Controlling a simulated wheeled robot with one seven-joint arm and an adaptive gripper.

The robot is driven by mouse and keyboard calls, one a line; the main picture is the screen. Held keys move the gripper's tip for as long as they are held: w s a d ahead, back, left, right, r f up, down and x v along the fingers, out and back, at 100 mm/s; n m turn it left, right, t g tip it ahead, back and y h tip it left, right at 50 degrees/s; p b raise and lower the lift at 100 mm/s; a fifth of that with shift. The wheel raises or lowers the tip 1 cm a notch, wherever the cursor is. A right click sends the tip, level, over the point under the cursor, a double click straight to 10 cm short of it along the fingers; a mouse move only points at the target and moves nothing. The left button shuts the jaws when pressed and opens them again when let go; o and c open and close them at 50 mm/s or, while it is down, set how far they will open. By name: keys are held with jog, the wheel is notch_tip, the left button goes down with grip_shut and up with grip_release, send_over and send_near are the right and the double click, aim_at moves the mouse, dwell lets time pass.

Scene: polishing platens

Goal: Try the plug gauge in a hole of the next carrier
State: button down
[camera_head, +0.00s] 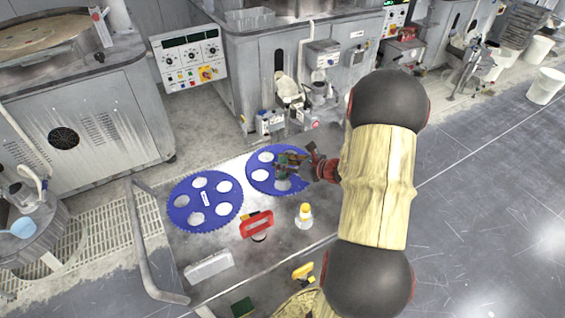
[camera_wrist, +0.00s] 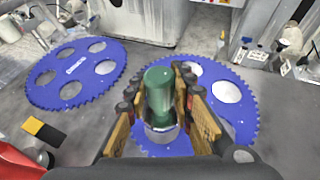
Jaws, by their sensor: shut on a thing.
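My gripper (camera_head: 291,165) is over the right blue toothed carrier (camera_head: 252,168). In the wrist view its fingers (camera_wrist: 160,104) are shut on the plug gauge, whose green handle (camera_wrist: 158,90) stands between them. A silvery round part shows below the handle, over the near part of the right carrier (camera_wrist: 243,115). I cannot tell whether the gauge's end is in a hole or above it. Fingers hide part of that carrier. The left blue carrier (camera_head: 210,211) lies flat with open holes and a white label; it also shows in the wrist view (camera_wrist: 88,80).
On the metal table are a red-handled tool (camera_head: 257,223), a yellow-topped white bottle (camera_head: 304,217), a pale block (camera_head: 208,266) and a yellow item (camera_head: 303,271). A bent metal rail (camera_head: 146,240) borders the left side. Grey machines stand behind.

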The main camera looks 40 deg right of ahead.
aim_at(286, 174)
jog(key=shift+f+b, duration=1.75)
jog(key=shift+f, duration=0.5)
jog(key=shift+f+b, duration=0.4)
jog(key=shift+f, duration=0.1)
jog(key=c, duration=1.5)
grip_release()
jog(key=shift+f, duration=0.1)
jog(key=shift+o, duration=0.2)
jog(key=shift+s, duration=0.1)
jog(key=v, duration=1.2)
jog(key=shift+a, duration=0.1)
